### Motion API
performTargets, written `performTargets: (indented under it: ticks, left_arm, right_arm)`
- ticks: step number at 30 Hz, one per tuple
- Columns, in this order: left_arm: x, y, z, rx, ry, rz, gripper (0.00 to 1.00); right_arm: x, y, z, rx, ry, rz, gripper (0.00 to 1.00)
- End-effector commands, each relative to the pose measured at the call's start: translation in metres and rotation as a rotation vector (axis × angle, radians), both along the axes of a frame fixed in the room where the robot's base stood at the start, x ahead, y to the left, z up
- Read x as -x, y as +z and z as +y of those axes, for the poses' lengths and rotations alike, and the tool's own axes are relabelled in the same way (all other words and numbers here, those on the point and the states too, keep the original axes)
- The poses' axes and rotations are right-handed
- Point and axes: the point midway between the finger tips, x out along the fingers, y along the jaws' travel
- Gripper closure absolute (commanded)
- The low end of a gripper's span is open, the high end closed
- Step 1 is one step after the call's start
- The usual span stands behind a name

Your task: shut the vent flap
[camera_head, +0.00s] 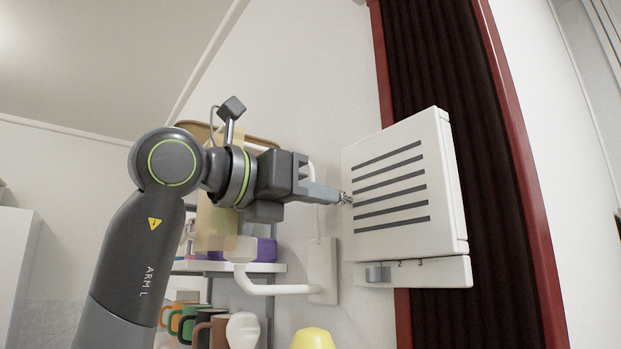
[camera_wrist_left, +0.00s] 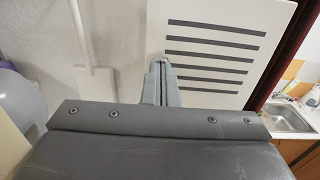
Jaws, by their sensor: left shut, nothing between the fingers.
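The vent flap (camera_head: 398,239) is a white square panel with several dark slots, on the wall at the right of the head view. It looks flat against the white housing behind it, but I cannot tell whether a small gap remains. It also shows at the top of the left wrist view (camera_wrist_left: 215,85). My left gripper (camera_head: 345,198) is shut and empty, its tips at the flap's left edge, touching or very close. Its fingers show in the left wrist view (camera_wrist_left: 163,65), over the slotted face's left side. My right gripper is not in view.
Several mugs (camera_head: 186,323) stand on a shelf below my arm. A sink (camera_wrist_left: 288,118) is at right.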

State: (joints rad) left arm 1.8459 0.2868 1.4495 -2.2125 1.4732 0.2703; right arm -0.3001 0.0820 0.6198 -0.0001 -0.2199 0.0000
Motion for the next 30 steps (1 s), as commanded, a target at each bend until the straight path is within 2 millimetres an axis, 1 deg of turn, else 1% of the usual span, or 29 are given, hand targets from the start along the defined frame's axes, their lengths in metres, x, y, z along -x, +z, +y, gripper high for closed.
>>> performTargets:
  ticks: [1, 3, 17, 20, 23, 30]
  left_arm:
    - [-0.004, 0.002, -0.001, 0.002, -0.020, 0.004, 1.00]
    - [-0.006, 0.002, -0.003, 0.003, -0.040, 0.000, 1.00]
    - [-0.006, 0.002, -0.004, 0.003, -0.049, 0.001, 1.00]
    - [-0.006, 0.009, -0.004, 0.003, -0.048, -0.001, 1.00]
    - [-0.005, 0.021, -0.004, 0.004, -0.048, -0.001, 1.00]
    - [-0.005, 0.059, -0.002, 0.006, -0.046, -0.002, 1.00]
  right_arm:
    - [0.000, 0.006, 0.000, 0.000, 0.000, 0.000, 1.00]
    - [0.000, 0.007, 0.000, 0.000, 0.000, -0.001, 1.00]
    - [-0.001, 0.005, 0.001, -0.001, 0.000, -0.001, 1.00]
    - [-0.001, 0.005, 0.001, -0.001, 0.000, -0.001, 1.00]
    - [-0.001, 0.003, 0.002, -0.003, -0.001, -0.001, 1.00]
    - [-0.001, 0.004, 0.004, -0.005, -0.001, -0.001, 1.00]
